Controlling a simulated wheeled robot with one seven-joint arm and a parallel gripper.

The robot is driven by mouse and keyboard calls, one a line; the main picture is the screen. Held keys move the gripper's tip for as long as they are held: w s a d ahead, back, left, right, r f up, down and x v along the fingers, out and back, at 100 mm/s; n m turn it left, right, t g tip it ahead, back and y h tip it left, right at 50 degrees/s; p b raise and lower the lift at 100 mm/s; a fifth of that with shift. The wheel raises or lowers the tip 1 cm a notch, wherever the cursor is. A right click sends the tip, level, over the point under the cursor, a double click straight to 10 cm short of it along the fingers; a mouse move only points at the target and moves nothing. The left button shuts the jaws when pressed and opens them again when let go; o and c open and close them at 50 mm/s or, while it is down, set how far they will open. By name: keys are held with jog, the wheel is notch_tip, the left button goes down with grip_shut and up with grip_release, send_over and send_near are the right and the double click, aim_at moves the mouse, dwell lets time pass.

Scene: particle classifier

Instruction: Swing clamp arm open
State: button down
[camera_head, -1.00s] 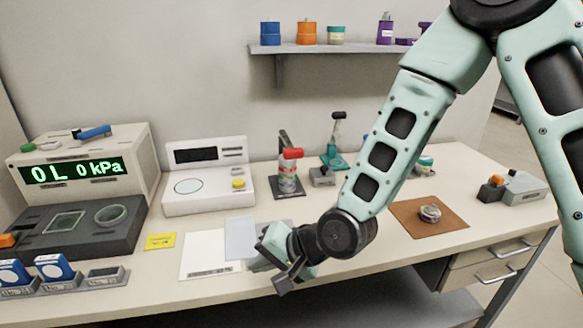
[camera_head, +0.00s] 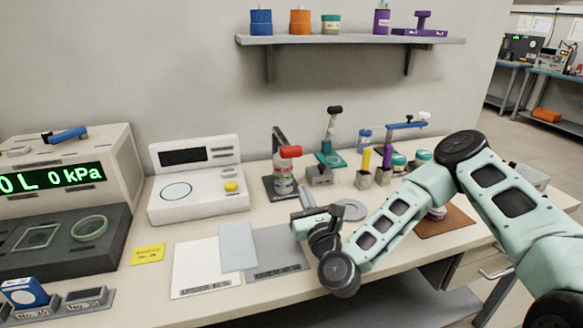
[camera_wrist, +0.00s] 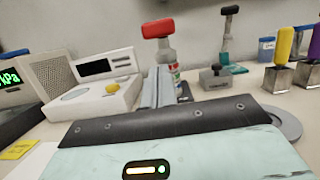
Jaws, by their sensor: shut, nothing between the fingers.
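A stand (camera_head: 281,186) with a dark post holds a labelled cylinder (camera_head: 285,180). A red grip (camera_head: 290,152) lies across the cylinder's top and appears to be the end of the clamp arm. In the wrist view the red grip (camera_wrist: 157,28) is above and beyond my fingers, which partly hide the labelled cylinder (camera_wrist: 168,55). My gripper (camera_head: 303,215) is in front of and lower than the red grip, apart from it. Its grey fingers (camera_wrist: 159,78) are shut and empty. The join between arm and post is not clear.
A white instrument (camera_head: 197,180) stands left of the stand. A grey block (camera_head: 319,176), a teal stand (camera_head: 330,158) and coloured-handled tools (camera_head: 365,165) stand to the right. A grey disc (camera_head: 350,209) lies near my gripper. Papers (camera_head: 203,265) cover the front; a shelf (camera_head: 350,40) hangs above.

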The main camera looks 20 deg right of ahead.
jog(key=shift+d, duration=0.2)
jog(key=shift+w, duration=0.1)
jog(key=p+x, duration=0.2)
jog(key=x, duration=0.8)
jog(key=shift+d, duration=0.1)
